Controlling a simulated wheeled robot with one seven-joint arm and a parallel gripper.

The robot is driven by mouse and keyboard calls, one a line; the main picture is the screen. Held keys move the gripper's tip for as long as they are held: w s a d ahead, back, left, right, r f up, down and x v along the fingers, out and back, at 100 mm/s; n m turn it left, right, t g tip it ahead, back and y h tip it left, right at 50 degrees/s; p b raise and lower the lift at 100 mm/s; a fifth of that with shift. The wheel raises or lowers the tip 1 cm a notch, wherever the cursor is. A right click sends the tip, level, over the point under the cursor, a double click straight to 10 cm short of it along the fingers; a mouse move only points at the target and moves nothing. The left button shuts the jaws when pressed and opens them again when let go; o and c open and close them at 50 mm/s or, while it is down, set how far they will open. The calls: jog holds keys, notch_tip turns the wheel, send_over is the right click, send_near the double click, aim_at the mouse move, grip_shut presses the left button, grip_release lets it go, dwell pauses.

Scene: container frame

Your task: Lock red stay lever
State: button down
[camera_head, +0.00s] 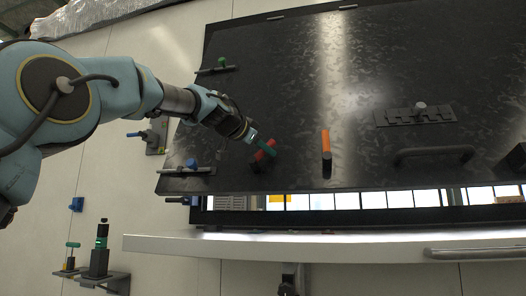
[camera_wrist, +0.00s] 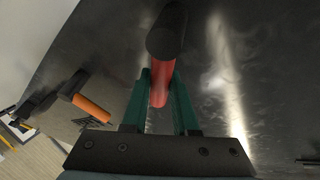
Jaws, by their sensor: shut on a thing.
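The red stay lever (camera_head: 258,157) is on the dark panel, left of an orange lever. In the wrist view the red lever (camera_wrist: 161,85) has a black end and lies between the green fingers of my gripper (camera_wrist: 160,92). In the head view my gripper (camera_head: 264,147) reaches in from the upper left and meets the lever. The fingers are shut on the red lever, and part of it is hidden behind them.
A dark handle (camera_head: 434,155) and a bolt latch (camera_head: 416,115) are further right. A blue-knobbed latch (camera_head: 190,166) is lower left. A light ledge (camera_head: 320,247) runs below the panel.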

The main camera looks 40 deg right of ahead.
jog(key=m, duration=0.1)
jog(key=s+f+m+y, duration=0.1)
jog(key=m, duration=0.1)
jog(key=m+g+p, duration=0.1)
jog(key=shift+s+d+f+m, duration=0.15)
jog(key=shift+s+f+m, duration=0.1)
jog(key=shift+m, duration=0.05)
jog(key=m, duration=0.1)
jog(key=f+m+y+p, duration=0.1)
jog(key=m, duration=0.1)
jog(key=shift+s+f+y, duration=0.2)
jog(key=shift+s+y, duration=0.1)
jog(key=shift+s, duration=0.1)
jog(key=shift+s+f+m+y+p, duration=0.15)
jog(key=shift+f+m+y+p, duration=0.4)
jog(key=shift+m, duration=0.35)
jog(key=shift+a+f, duration=0.15)
jog(key=shift+a, duration=0.05)
jog(key=c, duration=0.7)
grip_release()
jog(key=b+v, duration=0.2)
jog(key=v, duration=0.9)
jog(key=shift+d, duration=0.1)
